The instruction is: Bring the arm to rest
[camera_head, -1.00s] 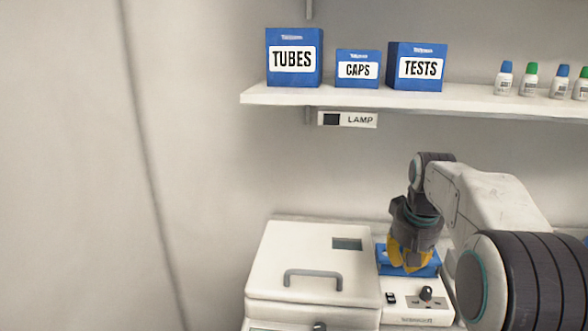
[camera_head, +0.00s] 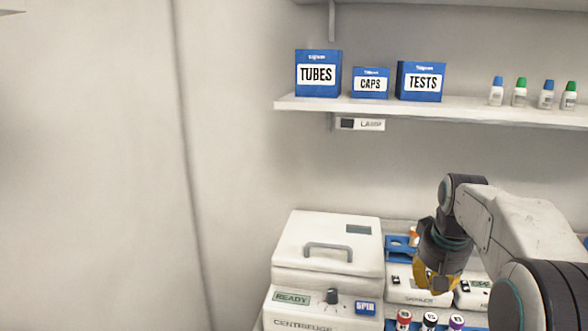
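My arm reaches in from the right edge and bends down at its wrist. My gripper (camera_head: 436,281), with yellow fingers, hangs in front of a white benchtop device. It stands to the right of the centrifuge (camera_head: 325,262) and apart from the blue rack (camera_head: 398,249) behind it. The fingers are small and partly turned away, so their gap is unclear. No held object can be made out.
A shelf (camera_head: 330,105) above holds blue boxes marked TUBES (camera_head: 318,75), CAPS (camera_head: 371,83) and TESTS (camera_head: 421,82), plus small bottles (camera_head: 519,93). The wall at left is bare.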

